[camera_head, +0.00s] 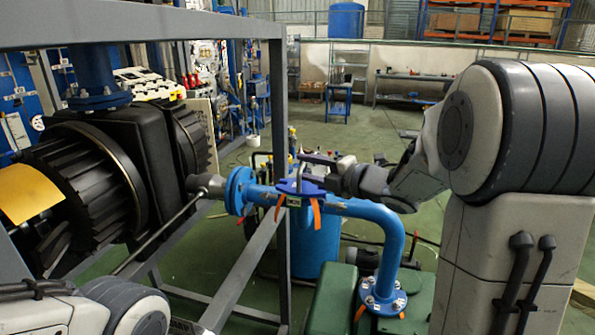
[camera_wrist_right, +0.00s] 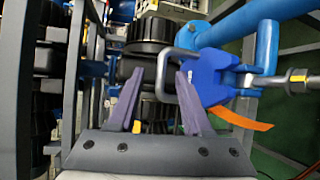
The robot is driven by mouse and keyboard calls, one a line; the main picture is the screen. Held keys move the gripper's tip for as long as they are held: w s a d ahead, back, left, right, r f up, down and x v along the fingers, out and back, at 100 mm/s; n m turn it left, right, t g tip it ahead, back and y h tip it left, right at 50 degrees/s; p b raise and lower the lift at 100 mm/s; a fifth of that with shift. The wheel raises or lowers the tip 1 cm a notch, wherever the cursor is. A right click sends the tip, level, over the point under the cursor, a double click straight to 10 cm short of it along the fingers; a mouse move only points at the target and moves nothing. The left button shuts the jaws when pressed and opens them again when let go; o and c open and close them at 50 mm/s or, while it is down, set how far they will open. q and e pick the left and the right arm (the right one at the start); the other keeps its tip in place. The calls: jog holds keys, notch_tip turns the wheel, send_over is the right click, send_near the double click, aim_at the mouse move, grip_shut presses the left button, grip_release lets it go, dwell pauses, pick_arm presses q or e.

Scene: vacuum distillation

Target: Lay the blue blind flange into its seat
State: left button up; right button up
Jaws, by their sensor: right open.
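The blue blind flange (camera_head: 298,187) is a flat blue plate with a grey handle, at the blue pipe in the middle of the head view. In the right wrist view, the plate (camera_wrist_right: 207,82) is right of the fingers and its U-shaped handle (camera_wrist_right: 161,72) shows between the two purple fingertips. My right gripper (camera_wrist_right: 158,82) is open, with a finger on either side of the handle. It also shows at the handle in the head view (camera_head: 327,170). I cannot tell whether the plate sits in its seat. My left gripper is out of view.
A blue pipe flange (camera_head: 240,190) lies just left of the plate, with a grey bar end (camera_head: 207,185) close to it. The pipe elbow (camera_head: 392,240) bends down at the right. Grey frame bars (camera_head: 278,100) and a dark ribbed machine (camera_head: 105,180) stand left. Orange straps (camera_head: 317,214) hang below the plate.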

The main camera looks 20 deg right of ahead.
jog(key=shift+b+v, duration=0.45)
jog(key=shift+v, duration=2.25)
